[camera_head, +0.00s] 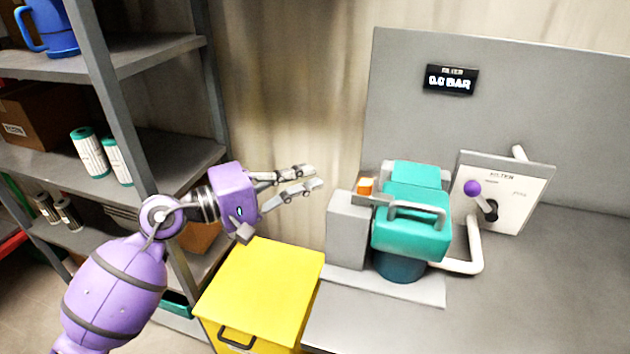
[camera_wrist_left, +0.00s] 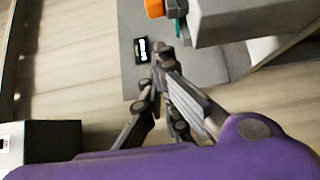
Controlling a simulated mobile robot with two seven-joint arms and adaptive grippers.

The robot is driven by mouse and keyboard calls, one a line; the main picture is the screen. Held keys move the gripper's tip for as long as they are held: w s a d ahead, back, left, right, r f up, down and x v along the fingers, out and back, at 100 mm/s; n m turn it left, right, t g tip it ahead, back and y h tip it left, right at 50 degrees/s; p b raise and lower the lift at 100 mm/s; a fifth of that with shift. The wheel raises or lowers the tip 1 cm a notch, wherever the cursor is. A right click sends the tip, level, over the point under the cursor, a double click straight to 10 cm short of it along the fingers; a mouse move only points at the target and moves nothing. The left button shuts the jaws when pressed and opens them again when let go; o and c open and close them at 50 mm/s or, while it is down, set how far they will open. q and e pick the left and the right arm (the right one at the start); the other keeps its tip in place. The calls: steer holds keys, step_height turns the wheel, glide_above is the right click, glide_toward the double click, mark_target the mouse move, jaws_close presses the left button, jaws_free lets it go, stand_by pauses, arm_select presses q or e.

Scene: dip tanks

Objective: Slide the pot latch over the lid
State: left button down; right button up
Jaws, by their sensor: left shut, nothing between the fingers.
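The pot (camera_head: 400,266) is a dark teal body on a grey base plate, with a blocky teal lid (camera_head: 412,236) and a light handle on top. The latch (camera_head: 366,186) has an orange knob and sits on a grey block at the pot's left side. The orange knob also shows at the top of the left wrist view (camera_wrist_left: 154,8). My left gripper (camera_head: 317,178) is shut and empty, in the air left of the latch and apart from it. Its fingers also show in the left wrist view (camera_wrist_left: 160,70). My right gripper is not in view.
A filter panel (camera_head: 506,188) with a purple-knobbed lever (camera_head: 472,188) stands right of the pot. A black display (camera_head: 450,79) reads 0.0 BAR. A yellow cabinet (camera_head: 262,285) is below my left gripper. Shelving (camera_head: 150,55) stands at left. The bench at right is clear.

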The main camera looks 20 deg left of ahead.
arm_select(q)
steer(key=b+v, duration=0.2)
steer(key=v, duration=0.5)
steer(key=shift+s+a, duration=0.2)
steer(key=shift+s, duration=0.2)
